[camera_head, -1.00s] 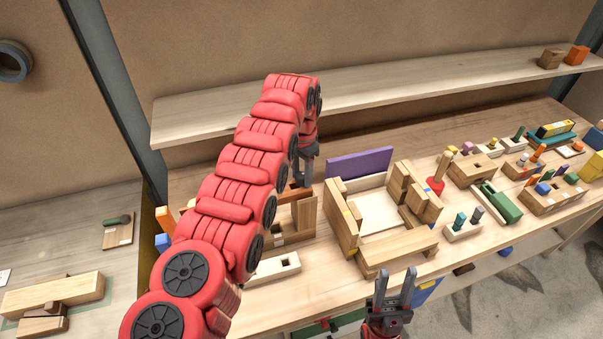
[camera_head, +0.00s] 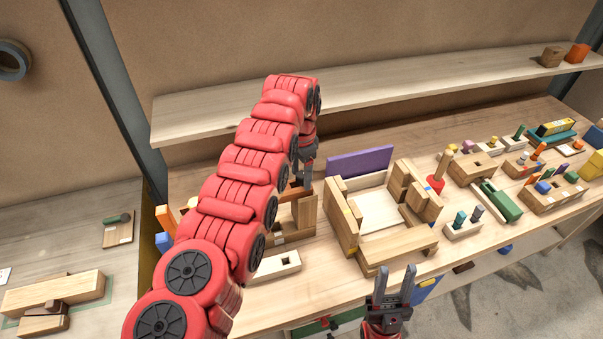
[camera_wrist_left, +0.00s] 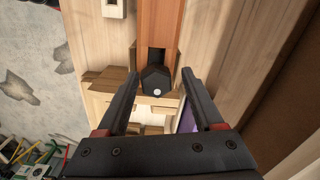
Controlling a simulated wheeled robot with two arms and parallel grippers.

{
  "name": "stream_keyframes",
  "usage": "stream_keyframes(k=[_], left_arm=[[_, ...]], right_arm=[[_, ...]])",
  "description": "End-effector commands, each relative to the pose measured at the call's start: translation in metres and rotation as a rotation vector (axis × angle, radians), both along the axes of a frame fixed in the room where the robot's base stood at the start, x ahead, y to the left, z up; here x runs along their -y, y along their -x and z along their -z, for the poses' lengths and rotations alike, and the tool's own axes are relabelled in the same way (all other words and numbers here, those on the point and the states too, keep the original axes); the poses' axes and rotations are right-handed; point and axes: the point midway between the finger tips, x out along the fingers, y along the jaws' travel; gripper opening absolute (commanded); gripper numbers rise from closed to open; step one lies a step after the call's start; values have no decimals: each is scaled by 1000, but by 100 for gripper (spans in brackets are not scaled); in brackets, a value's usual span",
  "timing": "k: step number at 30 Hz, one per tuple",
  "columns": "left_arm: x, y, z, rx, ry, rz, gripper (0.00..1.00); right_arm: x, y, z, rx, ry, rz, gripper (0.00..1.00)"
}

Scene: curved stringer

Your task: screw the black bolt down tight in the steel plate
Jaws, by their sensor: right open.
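A black six-sided head with a small white dot, which looks like the bolt (camera_wrist_left: 155,81), shows in the left wrist view. It sits at the end of a reddish-brown wooden piece (camera_wrist_left: 160,25). My left gripper (camera_wrist_left: 160,73) has its fingers apart on either side of the head, with a gap on both sides. In the head view my left gripper (camera_head: 304,172) points down behind the wooden blocks, partly hidden by my arm. The bolt is hidden there, and I cannot make out a steel plate. My right gripper (camera_head: 396,285) is open and empty at the table's front edge.
A wooden tray frame (camera_head: 345,222) stands right of my left gripper, with a purple board (camera_head: 361,161) behind it. A pale block with a square hole (camera_head: 275,267) lies in front. Several peg blocks fill the table's right side. A shelf (camera_head: 420,83) runs behind.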

Motion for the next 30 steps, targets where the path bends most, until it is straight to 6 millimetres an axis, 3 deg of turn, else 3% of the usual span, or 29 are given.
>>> stream_keyframes(k=[14,17,21,30], left_arm=[[2,1,2,-3,2,-17,76],[2,2,6,-3,1,-119,76],[1,3,8,-1,2,-366,76],[1,4,5,0,3,-648,76]], right_arm=[[0,0,2,0,0,0,42],[0,0,11,0,0,0,42],[0,0,38,0,0,0,42],[0,0,57,0,0,0,42]])
